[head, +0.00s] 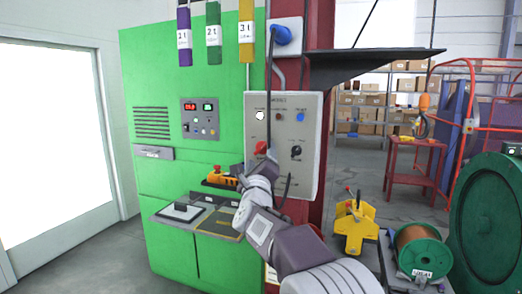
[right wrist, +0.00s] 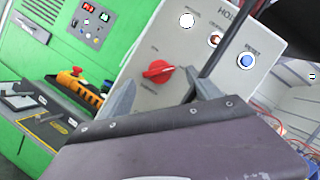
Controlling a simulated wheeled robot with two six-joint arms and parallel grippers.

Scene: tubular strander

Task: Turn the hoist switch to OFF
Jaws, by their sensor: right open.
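The grey hoist panel (head: 310,115) is mounted on the red column. Small labels stand above and below the switch, too blurred to read surely. My right gripper (head: 254,162) is just in front of and below the switch. In the right wrist view its open fingers (right wrist: 163,82) stand either side of the switch, apparently apart from it. My left gripper is not in view.
The panel also bears a white lamp (head: 260,115), a blue button (head: 300,117) and a black knob (head: 296,152). A green cabinet (head: 160,185) with a shelf stands at left. A black shelf (head: 370,62) juts out above right. A yellow device (head: 355,225) stands lower right.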

